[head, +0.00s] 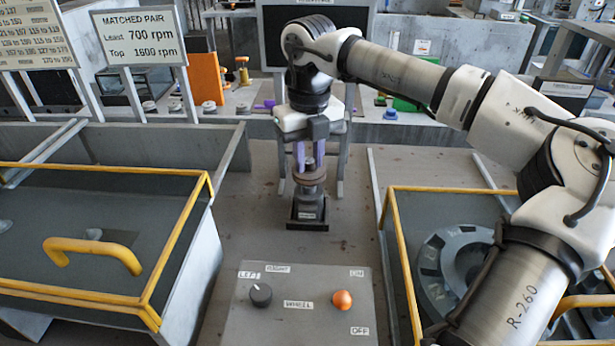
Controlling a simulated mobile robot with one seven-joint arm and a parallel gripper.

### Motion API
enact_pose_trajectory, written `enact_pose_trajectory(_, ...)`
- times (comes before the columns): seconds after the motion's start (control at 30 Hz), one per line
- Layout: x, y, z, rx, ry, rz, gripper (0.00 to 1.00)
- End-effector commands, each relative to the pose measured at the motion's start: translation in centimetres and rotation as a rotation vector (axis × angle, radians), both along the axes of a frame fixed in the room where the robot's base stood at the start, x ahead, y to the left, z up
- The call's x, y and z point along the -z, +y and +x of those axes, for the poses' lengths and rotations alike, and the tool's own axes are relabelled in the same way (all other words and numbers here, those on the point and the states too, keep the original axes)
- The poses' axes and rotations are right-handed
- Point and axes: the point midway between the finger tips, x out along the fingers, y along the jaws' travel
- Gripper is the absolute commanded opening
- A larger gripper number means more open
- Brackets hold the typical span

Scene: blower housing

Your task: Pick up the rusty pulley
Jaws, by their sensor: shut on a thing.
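The rusty pulley (309,174) is a brown, rounded disc in the middle of the head view. It sits directly above a dark stand (309,208) with a square base, and I cannot tell whether it touches the stand. My gripper (309,163) points straight down over it, its purple-tinted fingers shut on the pulley's upper part. The fingertips are small and partly blend with the pulley.
A control panel (300,330) with a black knob (260,295) and an orange button (342,300) is in front. Yellow-railed housings flank both sides, the left with a yellow handle (92,251). A "MATCHED PAIR" sign (139,35) and a cluttered bench stand behind.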

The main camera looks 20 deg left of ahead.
Motion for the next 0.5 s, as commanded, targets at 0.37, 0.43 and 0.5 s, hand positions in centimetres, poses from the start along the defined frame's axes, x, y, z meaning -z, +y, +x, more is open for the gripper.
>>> enact_pose_trajectory(0.37,-3.4,0.0,0.0,0.000,-0.001,0.000,0.00)
enact_pose_trajectory(0.43,-3.9,0.0,0.0,0.000,-0.002,-0.001,0.00)
enact_pose_trajectory(0.5,-4.5,0.0,0.0,0.000,-0.002,-0.001,0.00)
